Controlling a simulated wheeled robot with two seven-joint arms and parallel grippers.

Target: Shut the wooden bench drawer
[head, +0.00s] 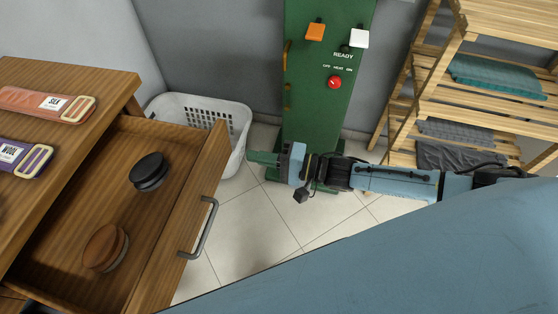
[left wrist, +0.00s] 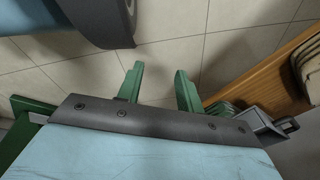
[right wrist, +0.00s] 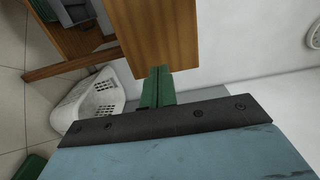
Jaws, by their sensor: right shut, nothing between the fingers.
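The wooden bench drawer (head: 176,235) is pulled out at the left of the head view, with its grey bar handle (head: 203,232) on the front panel. Inside lie a black round object (head: 148,170) and a brown wooden round one (head: 103,247). My right gripper (head: 254,158) is shut and empty, to the right of the drawer front's far end, apart from it in the head view. In the right wrist view its fingers (right wrist: 157,87) appear just below a wooden panel (right wrist: 152,30); contact is unclear. My left gripper (left wrist: 160,82) is open and empty, outside the head view.
The bench top (head: 90,75) holds straps labelled SILK (head: 40,104) and WOOL (head: 18,156). A white basket (head: 215,112) stands behind the drawer. A green control post (head: 325,110) is at the back, a slatted shelf (head: 480,110) at right. Floor before the drawer is clear.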

